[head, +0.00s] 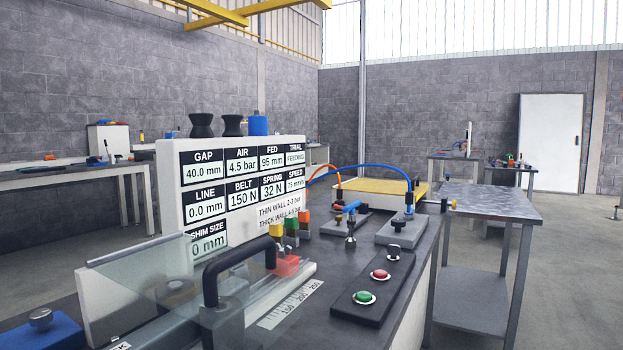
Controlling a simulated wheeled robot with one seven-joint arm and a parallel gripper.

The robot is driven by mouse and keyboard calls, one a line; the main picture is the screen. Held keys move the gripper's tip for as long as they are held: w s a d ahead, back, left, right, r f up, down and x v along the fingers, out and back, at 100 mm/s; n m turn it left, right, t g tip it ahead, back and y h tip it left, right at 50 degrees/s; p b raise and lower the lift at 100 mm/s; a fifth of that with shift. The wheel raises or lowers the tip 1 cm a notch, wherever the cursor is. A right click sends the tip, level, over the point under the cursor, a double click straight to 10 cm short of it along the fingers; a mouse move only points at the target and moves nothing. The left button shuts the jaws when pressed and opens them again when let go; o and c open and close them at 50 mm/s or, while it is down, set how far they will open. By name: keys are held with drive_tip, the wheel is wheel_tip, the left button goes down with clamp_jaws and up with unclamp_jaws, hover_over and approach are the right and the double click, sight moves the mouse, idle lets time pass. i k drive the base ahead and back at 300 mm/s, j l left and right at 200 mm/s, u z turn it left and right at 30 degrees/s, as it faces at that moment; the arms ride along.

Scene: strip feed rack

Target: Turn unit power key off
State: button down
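A dark control strip (371,300) runs along the right side of the bench top. On it are a green button (364,297), a red button (381,274) and, at the far end, a black knob on a light collar (395,251). This knob looks like the unit power key, but it is too small for me to tell which way it is turned. My gripper is not in view.
A clear guard with a black handle (209,285) stands at the front left. A white display board (170,200) rises behind it. Blue and orange hoses arch near a yellow-topped block (372,188). A side table (482,203) stands right of the bench, its top bare.

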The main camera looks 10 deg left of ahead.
sight(395, 250)
drive_tip(key=i+l+u, duration=0.1)
drive_tip(key=i+u, duration=0.15)
drive_tip(key=u, duration=0.15)
drive_tip(key=i+l+u, duration=0.2)
drive_tip(key=u, duration=0.25)
drive_tip(key=i, duration=0.05)
